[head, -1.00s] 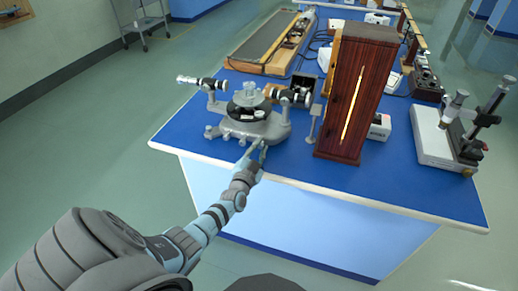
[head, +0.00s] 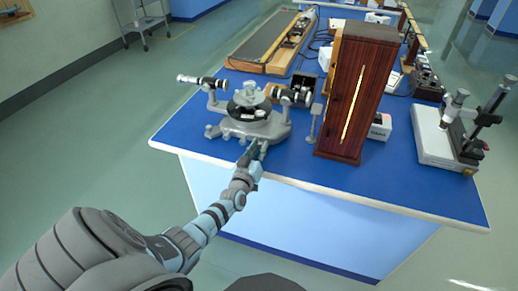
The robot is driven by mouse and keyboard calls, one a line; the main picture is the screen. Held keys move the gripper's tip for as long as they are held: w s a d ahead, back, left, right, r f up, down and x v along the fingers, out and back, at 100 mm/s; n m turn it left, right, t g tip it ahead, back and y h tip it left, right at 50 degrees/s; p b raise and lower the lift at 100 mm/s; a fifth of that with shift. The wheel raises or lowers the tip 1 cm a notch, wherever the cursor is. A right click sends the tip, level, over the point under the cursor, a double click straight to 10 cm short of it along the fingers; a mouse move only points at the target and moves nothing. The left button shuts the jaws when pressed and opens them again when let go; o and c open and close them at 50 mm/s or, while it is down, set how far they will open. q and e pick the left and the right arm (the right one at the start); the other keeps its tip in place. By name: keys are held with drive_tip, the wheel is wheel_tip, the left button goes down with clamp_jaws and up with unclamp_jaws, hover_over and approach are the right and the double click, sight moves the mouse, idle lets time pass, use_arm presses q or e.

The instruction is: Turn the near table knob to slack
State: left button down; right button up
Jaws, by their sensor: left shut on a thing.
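The spectrometer (head: 240,128) stands on the blue bench top near its front left corner. It has a grey base, a round dark table in the middle, a telescope tube (head: 203,82) to the left and another tube (head: 290,95) to the right. My left gripper (head: 254,148) reaches in from the front and is at the near side of the spectrometer's base, below the round table. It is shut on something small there. The near table knob is hidden or too small to make out at the fingertips. My right gripper is not in view.
A tall dark wooden lamp housing (head: 370,60) with a bright slit stands right of the spectrometer. A small white box (head: 380,127) is behind it. A microscope-like instrument (head: 445,140) stands at the right edge. The front strip of the blue bench (head: 400,190) is clear.

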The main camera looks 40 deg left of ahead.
use_arm(q)
drive_tip(key=shift+n, duration=1.9)
drive_tip(key=c, duration=1.5)
unclamp_jaws()
drive_tip(key=shift+o, duration=0.2)
drive_tip(key=shift+f, duration=0.1)
